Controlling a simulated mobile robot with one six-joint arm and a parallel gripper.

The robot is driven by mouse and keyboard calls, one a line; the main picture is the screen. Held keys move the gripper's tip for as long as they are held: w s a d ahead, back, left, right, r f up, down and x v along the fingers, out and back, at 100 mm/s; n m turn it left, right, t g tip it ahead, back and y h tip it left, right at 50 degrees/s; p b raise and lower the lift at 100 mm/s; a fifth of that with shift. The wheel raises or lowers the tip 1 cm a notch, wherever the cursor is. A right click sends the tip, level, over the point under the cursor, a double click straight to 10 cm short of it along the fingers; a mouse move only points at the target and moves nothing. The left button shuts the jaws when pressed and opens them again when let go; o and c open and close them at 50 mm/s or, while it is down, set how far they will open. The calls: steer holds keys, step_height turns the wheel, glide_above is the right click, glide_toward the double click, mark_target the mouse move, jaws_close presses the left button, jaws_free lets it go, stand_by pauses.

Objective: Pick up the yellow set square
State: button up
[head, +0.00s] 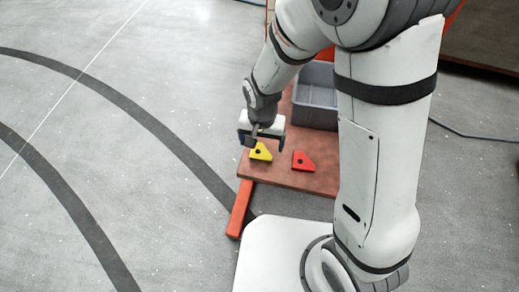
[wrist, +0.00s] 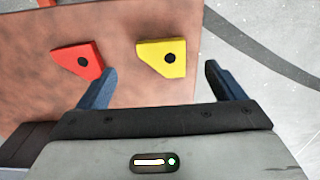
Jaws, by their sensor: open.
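The yellow set square (head: 261,153) lies flat on the brown board, close to its left edge in the head view. It has a dark round hole and also shows in the wrist view (wrist: 155,56), near the upper middle. My gripper (head: 261,138) is right by it in the head view, partly covering it. In the wrist view my gripper (wrist: 160,82) has its two blue-grey fingers spread wide, with nothing between them touching. The yellow piece is in front of the gap between the fingers.
A red set square (head: 303,161) lies right of the yellow one; in the wrist view it (wrist: 78,62) is near the left finger. A grey bin (head: 315,95) stands farther back on the board (head: 290,180). A red bar (head: 239,209) extends beyond the board's front left corner.

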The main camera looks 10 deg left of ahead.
mark_target(261, 156)
step_height(261, 156, down, 7)
steer(key=shift+s+a+r+b, duration=0.1)
steer(key=shift+s+b, duration=0.05)
steer(key=shift+b, duration=0.85)
steer(key=shift+c, duration=0.4)
steer(key=c, duration=1)
